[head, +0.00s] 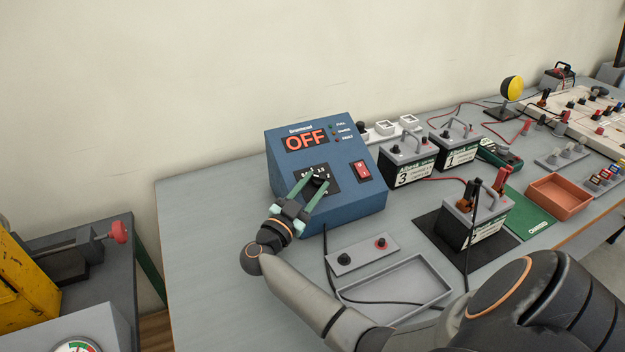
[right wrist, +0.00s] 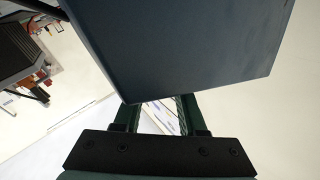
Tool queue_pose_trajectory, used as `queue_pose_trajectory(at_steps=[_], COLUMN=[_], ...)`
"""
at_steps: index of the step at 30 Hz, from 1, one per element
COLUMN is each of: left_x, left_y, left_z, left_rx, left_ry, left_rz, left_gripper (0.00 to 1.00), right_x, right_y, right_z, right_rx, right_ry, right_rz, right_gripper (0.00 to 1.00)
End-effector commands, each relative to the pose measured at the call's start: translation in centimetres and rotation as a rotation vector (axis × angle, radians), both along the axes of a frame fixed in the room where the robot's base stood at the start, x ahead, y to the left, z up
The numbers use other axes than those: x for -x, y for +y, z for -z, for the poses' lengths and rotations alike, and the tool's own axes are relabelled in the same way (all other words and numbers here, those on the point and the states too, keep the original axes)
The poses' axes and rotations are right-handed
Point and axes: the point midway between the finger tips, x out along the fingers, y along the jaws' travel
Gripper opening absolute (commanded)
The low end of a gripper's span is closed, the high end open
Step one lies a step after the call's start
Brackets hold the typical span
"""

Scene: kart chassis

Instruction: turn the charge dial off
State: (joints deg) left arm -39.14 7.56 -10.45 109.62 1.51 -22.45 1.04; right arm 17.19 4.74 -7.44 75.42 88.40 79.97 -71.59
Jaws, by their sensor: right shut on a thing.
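The blue charger box (head: 344,205) stands on the bench, and its orange display (head: 306,140) reads OFF. The black charge dial (head: 320,180) sits on the dark panel of its sloped front, partly covered by my fingers. My right gripper (head: 315,179) is shut on the dial, its two green fingers on either side of the knob. In the right wrist view a dark face of the charger box (right wrist: 180,45) fills the upper middle and hides the fingertips and dial. My left gripper is not in view.
A red switch (head: 361,171) is right of the dial. Batteries (head: 408,172) stand to the right, one on a black mat with clamps and cables. A grey tray (head: 441,283) and a small plate with knobs (head: 361,255) lie in front. Bench left of the charger is clear.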

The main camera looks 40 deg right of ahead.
Motion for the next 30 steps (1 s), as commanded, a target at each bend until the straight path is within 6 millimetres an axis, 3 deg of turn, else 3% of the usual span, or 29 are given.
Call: queue_pose_trajectory(at_steps=[5,6,13,23,30], left_x=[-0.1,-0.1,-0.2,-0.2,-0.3], left_y=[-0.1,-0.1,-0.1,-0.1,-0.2], left_z=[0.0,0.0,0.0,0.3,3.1], left_rx=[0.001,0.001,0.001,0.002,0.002], left_ry=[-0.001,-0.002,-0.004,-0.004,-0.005], left_rz=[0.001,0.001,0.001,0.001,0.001], left_gripper=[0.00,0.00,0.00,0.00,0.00], right_x=[-0.1,-0.1,-0.1,-0.1,-0.5], right_y=[0.1,0.1,0.1,0.0,0.0], right_z=[0.0,0.0,0.0,0.1,0.4], right_rx=[0.001,0.001,0.000,-0.005,-0.052], right_ry=[0.000,0.000,-0.001,-0.004,-0.026], right_rz=[-0.003,-0.003,-0.001,0.009,0.109], right_gripper=[0.00,0.42,0.67,0.68,0.68])
